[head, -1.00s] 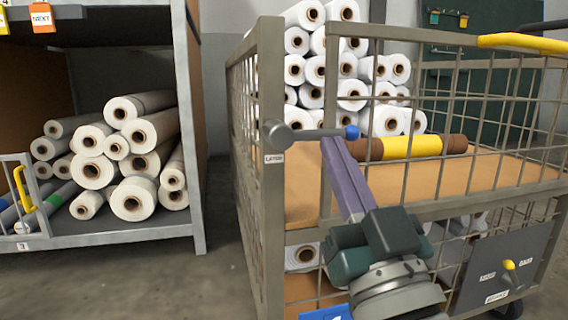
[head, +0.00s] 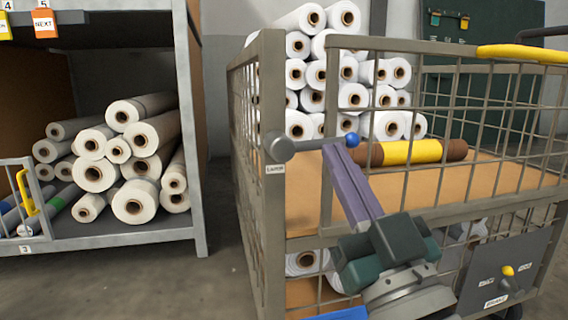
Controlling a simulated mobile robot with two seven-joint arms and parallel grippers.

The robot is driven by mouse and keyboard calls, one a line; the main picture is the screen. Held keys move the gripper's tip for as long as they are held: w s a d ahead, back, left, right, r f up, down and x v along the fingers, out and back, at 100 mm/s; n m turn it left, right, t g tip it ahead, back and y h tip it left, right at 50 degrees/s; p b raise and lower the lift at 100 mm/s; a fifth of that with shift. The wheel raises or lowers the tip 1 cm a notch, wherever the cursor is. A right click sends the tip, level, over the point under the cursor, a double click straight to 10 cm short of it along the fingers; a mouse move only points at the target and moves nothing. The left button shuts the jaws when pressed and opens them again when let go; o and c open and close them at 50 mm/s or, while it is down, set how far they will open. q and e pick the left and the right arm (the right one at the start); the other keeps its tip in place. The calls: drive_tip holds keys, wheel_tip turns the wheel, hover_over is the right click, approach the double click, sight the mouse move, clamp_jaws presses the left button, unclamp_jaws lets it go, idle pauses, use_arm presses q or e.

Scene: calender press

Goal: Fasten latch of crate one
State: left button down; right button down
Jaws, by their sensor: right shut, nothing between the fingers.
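The crate is a beige wire-mesh cart (head: 268,100) with an open top. Its latch is a grey lever (head: 308,145) with a round grey hub (head: 279,146) on the corner post and a blue ball (head: 352,140) at its free end. The lever lies almost level, pointing right across the gap toward the mesh front panel. My right gripper (head: 336,150), with purple fingers, is shut and empty. Its tips are just below the lever near the blue ball; I cannot tell if they touch. My left gripper is not in view.
A brown roll with a yellow band (head: 412,152) lies on the crate's tan deck (head: 305,200). White rolls (head: 350,95) are stacked behind. A grey shelf (head: 120,242) with rolls stands left. A panel with a yellow knob (head: 508,271) is at lower right. Floor shows between shelf and crate.

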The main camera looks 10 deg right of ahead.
wheel_tip(320, 180, up, 5)
drive_tip(key=n+g+y+p, duration=0.1)
drive_tip(key=n+y+p, duration=0.1)
drive_tip(key=n+p, duration=0.1)
drive_tip(key=n+g+y+p, duration=0.2)
drive_tip(key=n+y+p, duration=0.1)
drive_tip(key=n, duration=0.2)
drive_tip(key=n+g+y+p, duration=0.1)
drive_tip(key=n+y+p, duration=0.2)
drive_tip(key=n, duration=0.2)
drive_tip(key=shift+a+g, duration=0.15)
drive_tip(key=shift+g, duration=0.15)
drive_tip(key=n+g+p, duration=0.1)
drive_tip(key=n+p, duration=0.1)
drive_tip(key=a+r+n+g+p, duration=0.1)
drive_tip(key=n+p, duration=0.1)
drive_tip(key=p, duration=0.1)
drive_tip(key=a+n+g+p, duration=0.1)
drive_tip(key=n+g+p, duration=0.1)
drive_tip(key=shift+r+n+y+p, duration=0.2)
drive_tip(key=shift+n+y+p, duration=0.1)
drive_tip(key=shift+n, duration=0.1)
